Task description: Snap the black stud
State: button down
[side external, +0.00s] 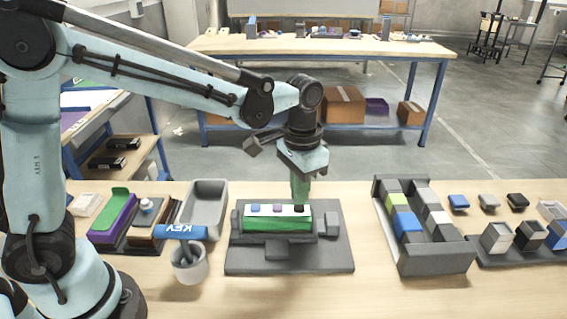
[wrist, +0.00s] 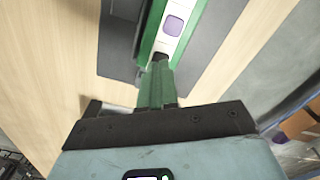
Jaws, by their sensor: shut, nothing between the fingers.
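A green block with a white top strip (side external: 265,211) sits in a dark grey fixture (side external: 240,262). The strip carries a blue stud (side external: 254,208), a purple stud (side external: 277,208) and a black stud (side external: 299,209) at its right end. My gripper (side external: 300,203) points down with its green fingers shut and empty, its tips right at the black stud. In the wrist view the fingertips (wrist: 159,66) meet the edge of the black stud (wrist: 160,57) and partly hide it. The purple stud (wrist: 174,25) shows beyond. I cannot tell whether the tips touch the black stud.
To the right are a dark tray of coloured blocks (side external: 435,262) and several small blocks. Bare table lies in front.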

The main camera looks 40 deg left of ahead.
aim_at(299, 207)
jog(key=shift+f, duration=1.05)
dwell(1.3)
jog(key=shift+r, duration=0.1)
dwell(0.5)
notch_tip(299, 207, up, 8)
jog(key=shift+r, duration=0.15)
dwell(0.7)
dwell(1.4)
